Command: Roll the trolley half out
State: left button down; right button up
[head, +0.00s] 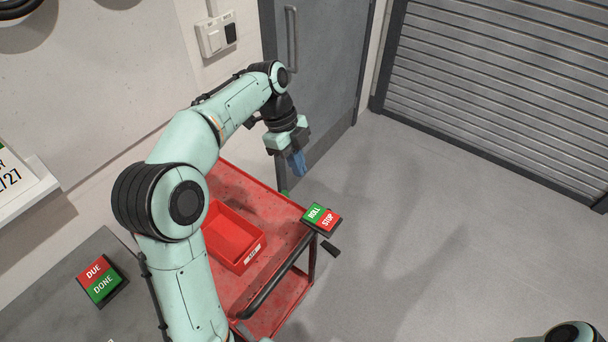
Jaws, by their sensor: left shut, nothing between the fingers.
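The red trolley (282,222) stands left of the middle, with a worn red top, a lower red shelf and a black handle bar (272,283) along its near right edge. A sign reading ROLL in green and STOP in red (322,218) sits at its right corner. My left gripper (298,164), with blue fingers, is shut and empty. My left arm hides the trolley's left part. My right gripper is out of view; only a bit of that arm shows at lower right.
A red bin (236,238) sits on the trolley top. A grey worktop (60,295) with a DUE/DONE sign (101,281) is at lower left. A grey door (330,70) and a roller shutter (500,80) stand behind. The floor (440,240) to the right is clear.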

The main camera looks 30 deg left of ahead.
aim_at(256, 303)
jog(key=k+l, duration=0.8)
